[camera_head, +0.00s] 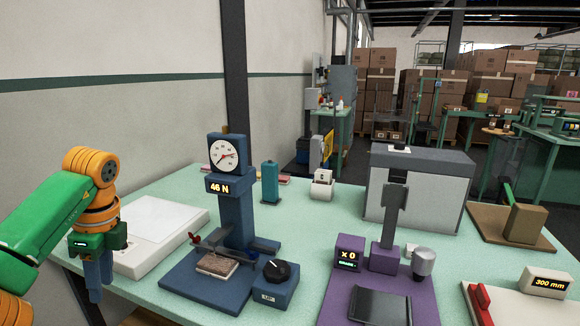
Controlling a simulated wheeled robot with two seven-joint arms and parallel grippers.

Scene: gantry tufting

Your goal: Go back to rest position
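My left gripper (98,282) hangs at the end of the green and orange arm at the left of the head view. Its blue-grey fingers point down beside the front left edge of the pale green table (320,222). The fingers overlap from this side, so I cannot tell how far apart they are. I see nothing held between them. My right gripper is out of view.
A white flat device (150,232) lies close to the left gripper. A blue dial press (236,205) reading 46 N, a purple-based device (388,258), a grey box (418,187) and a 300 mm display unit (547,283) stand on the table. Boxes are stacked behind.

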